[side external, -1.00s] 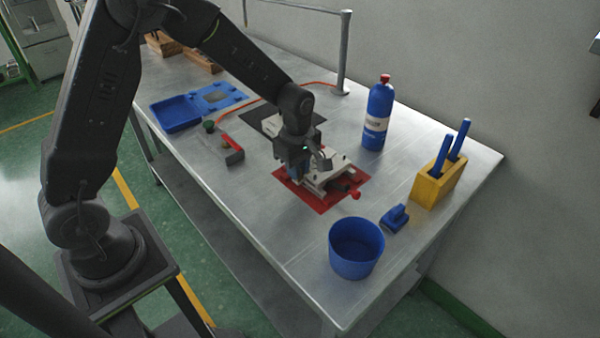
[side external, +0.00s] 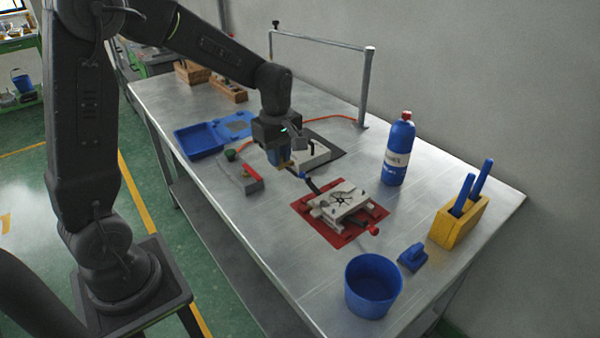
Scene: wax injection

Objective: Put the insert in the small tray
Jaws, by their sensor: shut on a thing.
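My gripper (side external: 282,158) is shut and hangs above the table, left of the mould fixture. A small yellowish piece (side external: 286,165) shows at its fingertips and appears to be the insert, though its shape is mostly hidden. The pale mould plate (side external: 345,195) lies on the red mat, its face uncovered with a dark star-shaped recess. A shallow blue tray (side external: 198,141) sits at the back left of the table, apart from my gripper; it looks empty.
A pale block (side external: 310,155) lies on a dark mat behind my gripper. A blue bottle (side external: 398,150), yellow holder (side external: 458,222), blue bucket (side external: 373,288) and metal rail (side external: 366,85) stand around. The front middle is clear.

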